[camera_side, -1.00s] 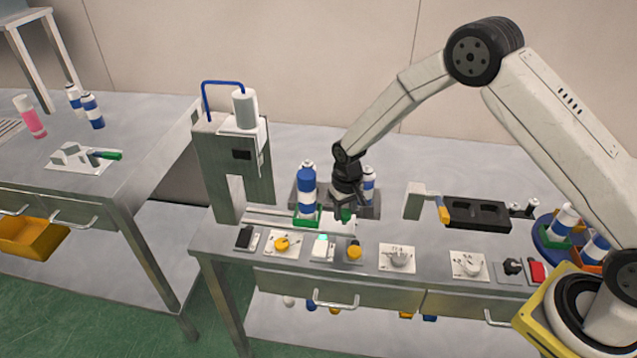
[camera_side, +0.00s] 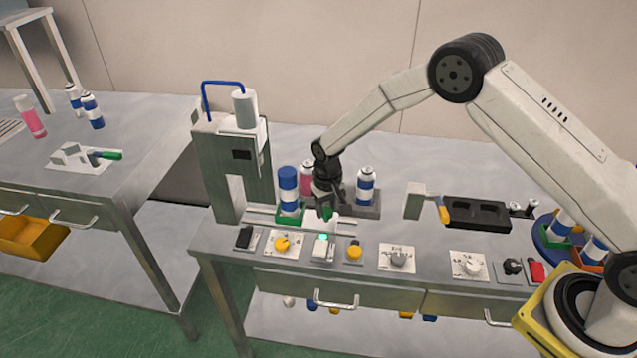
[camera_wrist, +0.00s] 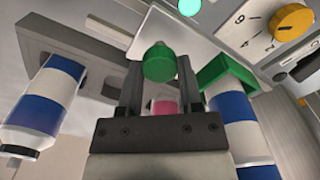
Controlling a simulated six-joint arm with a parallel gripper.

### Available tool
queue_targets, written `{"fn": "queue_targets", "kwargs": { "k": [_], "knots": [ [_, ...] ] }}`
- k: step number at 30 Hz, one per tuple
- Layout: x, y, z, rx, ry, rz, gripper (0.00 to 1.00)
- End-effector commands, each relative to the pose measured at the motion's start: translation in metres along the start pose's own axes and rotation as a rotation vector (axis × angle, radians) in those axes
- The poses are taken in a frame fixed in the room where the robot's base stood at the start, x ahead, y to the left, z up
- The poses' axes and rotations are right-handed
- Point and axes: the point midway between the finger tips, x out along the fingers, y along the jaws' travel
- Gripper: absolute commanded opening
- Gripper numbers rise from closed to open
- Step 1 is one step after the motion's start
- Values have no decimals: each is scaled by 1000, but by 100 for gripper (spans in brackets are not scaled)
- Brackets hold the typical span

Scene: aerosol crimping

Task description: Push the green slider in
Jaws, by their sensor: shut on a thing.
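The green slider shows as a green knob (camera_side: 327,214) on a white plate and a green holder (camera_side: 289,218) to its left, on the rails in front of the press (camera_side: 232,165). A blue and white can (camera_side: 288,186) stands upright in the holder, just right of the press opening. My gripper (camera_side: 328,207) points down at the knob and is shut on it. In the wrist view the round green knob (camera_wrist: 160,62) sits between my fingertips (camera_wrist: 160,78), and the green holder (camera_wrist: 226,70) with its can (camera_wrist: 238,120) is to the right.
A grey rack (camera_side: 362,208) behind my gripper holds a blue and white can (camera_side: 366,182) and a pink can (camera_side: 305,178). A row of controls, including a yellow knob (camera_side: 281,243) and a lit green button (camera_side: 321,241), runs along the front edge. A black tray (camera_side: 477,213) stands to the right.

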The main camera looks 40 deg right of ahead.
Motion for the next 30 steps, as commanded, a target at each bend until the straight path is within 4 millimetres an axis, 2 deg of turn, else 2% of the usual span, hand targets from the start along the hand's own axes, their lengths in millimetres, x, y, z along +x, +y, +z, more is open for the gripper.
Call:
{"fn": "queue_targets", "kwargs": {
  "k": [30],
  "knots": [
    [-1,-47,-40,0,9,-1,0]
  ]
}}
